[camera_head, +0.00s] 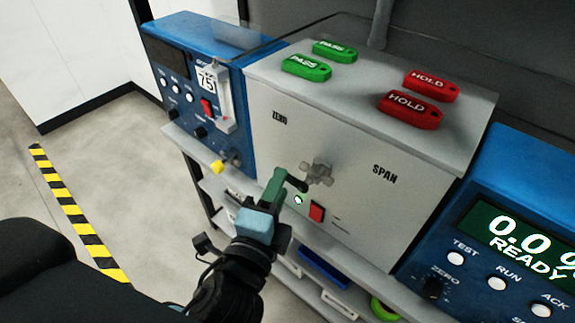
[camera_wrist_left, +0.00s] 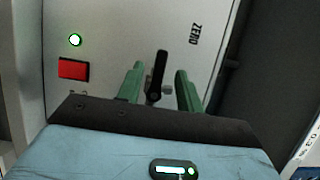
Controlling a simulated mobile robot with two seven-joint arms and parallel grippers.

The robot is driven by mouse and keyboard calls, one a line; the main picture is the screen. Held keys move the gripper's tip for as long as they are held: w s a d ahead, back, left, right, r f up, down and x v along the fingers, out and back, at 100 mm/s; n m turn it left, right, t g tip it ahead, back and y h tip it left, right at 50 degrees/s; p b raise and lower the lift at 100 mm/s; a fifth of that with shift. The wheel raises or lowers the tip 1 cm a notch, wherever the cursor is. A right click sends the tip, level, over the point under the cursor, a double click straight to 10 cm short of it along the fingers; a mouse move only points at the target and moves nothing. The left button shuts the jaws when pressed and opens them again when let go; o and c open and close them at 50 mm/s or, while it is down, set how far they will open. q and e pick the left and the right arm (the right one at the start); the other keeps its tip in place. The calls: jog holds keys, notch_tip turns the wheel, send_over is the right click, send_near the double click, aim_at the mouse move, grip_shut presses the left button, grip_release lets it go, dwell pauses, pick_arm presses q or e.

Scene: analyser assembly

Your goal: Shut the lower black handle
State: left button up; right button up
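A black handle (camera_head: 297,183) sits on the front of the grey box (camera_head: 320,150), close to a grey cross-shaped valve fitting (camera_head: 319,173). In the left wrist view the handle (camera_wrist_left: 157,70) stands as a dark bar between the two green fingers. My left gripper (camera_head: 281,184) is at the box front, fingers on either side of the handle. In the left wrist view the gripper (camera_wrist_left: 160,85) is open, with gaps to the handle on both sides. The handle's outer end is partly hidden by the fingers in the head view. My right gripper is not in view.
A red switch (camera_head: 317,212) and a lit green lamp (camera_head: 298,199) are just below the handle. Green PASS tags (camera_head: 306,67) and red HOLD tags (camera_head: 410,109) lie on the box top. Blue instruments flank the box, left (camera_head: 190,60) and right (camera_head: 520,190).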

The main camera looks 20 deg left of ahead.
pick_arm(q)
jog(key=w, duration=0.5)
jog(key=shift+w+a, duration=0.15)
jog(key=shift+w, duration=0.25)
grip_shut()
